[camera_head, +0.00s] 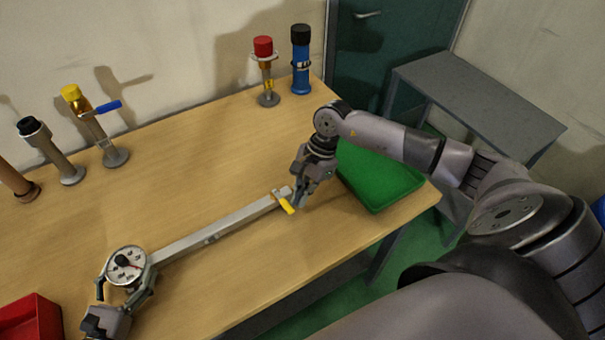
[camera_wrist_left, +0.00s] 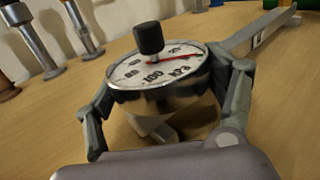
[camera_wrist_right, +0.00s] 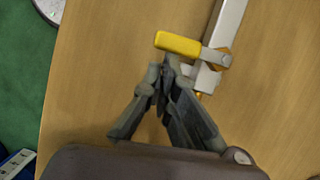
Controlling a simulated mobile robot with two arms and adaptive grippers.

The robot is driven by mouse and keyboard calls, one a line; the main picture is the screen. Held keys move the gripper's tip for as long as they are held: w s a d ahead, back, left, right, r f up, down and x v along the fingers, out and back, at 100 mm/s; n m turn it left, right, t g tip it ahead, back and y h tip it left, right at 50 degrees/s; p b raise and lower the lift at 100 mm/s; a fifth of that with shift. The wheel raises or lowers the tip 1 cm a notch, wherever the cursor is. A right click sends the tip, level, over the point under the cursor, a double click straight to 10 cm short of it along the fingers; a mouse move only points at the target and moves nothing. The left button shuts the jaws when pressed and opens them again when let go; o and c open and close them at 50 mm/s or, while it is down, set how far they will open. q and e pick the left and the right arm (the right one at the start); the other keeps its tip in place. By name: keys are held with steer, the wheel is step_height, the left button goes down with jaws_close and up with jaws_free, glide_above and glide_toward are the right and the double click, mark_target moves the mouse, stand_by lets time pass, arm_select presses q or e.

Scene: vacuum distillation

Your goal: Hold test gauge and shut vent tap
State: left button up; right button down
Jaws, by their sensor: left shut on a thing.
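The test gauge (camera_head: 126,264) is a round white dial with a black knob, joined to a long grey bar (camera_head: 215,232) lying over the table. My left gripper (camera_head: 128,290) is shut on the gauge, one finger on each side of its metal case; the dial also shows in the left wrist view (camera_wrist_left: 158,70). The vent tap's yellow lever (camera_head: 286,204) is at the bar's far end. In the right wrist view the lever (camera_wrist_right: 178,43) lies crosswise to the bar. My right gripper (camera_head: 300,200) has its fingertips together, close beside the lever; contact is unclear.
A green tray (camera_head: 378,178) is at the table's right, close to my right arm. A red bin (camera_head: 30,318) is at lower left. Several upright fittings stand along the back, including one with a blue lever (camera_head: 107,107) and a blue cylinder (camera_head: 301,65). The middle back of the wooden table is clear.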

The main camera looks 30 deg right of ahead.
steer(key=shift+w, duration=0.15)
steer(key=shift+w+d, duration=0.4)
steer(key=shift+w, duration=0.05)
steer(key=shift+d, duration=0.25)
steer(key=d, duration=0.4)
steer(key=v, duration=1)
steer(key=shift+a, duration=0.2)
arm_select(q)
steer(key=o, duration=1.9)
steer(key=v, duration=1.2)
